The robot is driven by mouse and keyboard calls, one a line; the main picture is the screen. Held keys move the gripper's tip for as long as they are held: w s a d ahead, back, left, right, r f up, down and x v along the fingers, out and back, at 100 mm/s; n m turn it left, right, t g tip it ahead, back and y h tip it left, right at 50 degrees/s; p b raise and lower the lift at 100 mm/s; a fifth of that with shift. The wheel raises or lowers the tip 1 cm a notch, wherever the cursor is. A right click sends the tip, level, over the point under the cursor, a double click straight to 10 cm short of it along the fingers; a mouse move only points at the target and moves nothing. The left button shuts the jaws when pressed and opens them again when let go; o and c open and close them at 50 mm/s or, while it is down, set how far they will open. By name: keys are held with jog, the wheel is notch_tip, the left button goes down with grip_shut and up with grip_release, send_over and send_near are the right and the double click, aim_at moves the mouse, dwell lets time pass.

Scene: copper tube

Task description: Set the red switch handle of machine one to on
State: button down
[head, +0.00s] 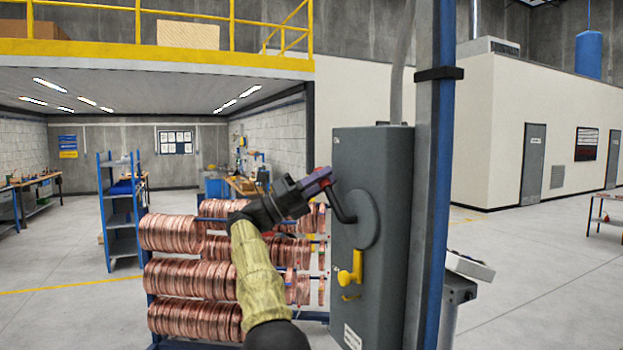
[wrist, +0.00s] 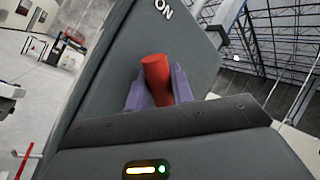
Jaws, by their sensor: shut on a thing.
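The grey switch box (head: 365,160) stands upright on a blue post, with a dark lever arm on a round hub (head: 366,219) on its front. The lever slants up and to the left from the hub. The red switch handle (head: 322,170) is at the lever's upper end, and it also shows in the wrist view (wrist: 156,78). My gripper (head: 318,181) is shut on the red handle, with its purple fingers on both sides of it in the wrist view (wrist: 157,92). The ON label (wrist: 163,8) shows on the box near the handle. The fingertips partly hide the handle.
A yellow latch (head: 351,270) sits on the box below the hub. A rack with copper coils (head: 190,282) stands behind my arm at left. The blue post (head: 440,150) rises beside the box at right. Open floor (head: 540,265) lies farther right.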

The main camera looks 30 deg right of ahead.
jog(key=shift+s+r+m+g+y+p, duration=0.4)
jog(key=shift+m+y+p, duration=0.1)
jog(key=shift+m, duration=0.5)
jog(key=c, duration=1.2)
grip_release()
jog(key=shift+s, duration=0.15)
jog(key=shift+c, duration=0.2)
jog(key=shift+a, duration=0.1)
jog(key=p+v, duration=0.6)
jog(key=v, duration=1.1)
jog(key=shift+w, duration=0.25)
jog(key=shift+a+f, duration=0.1)
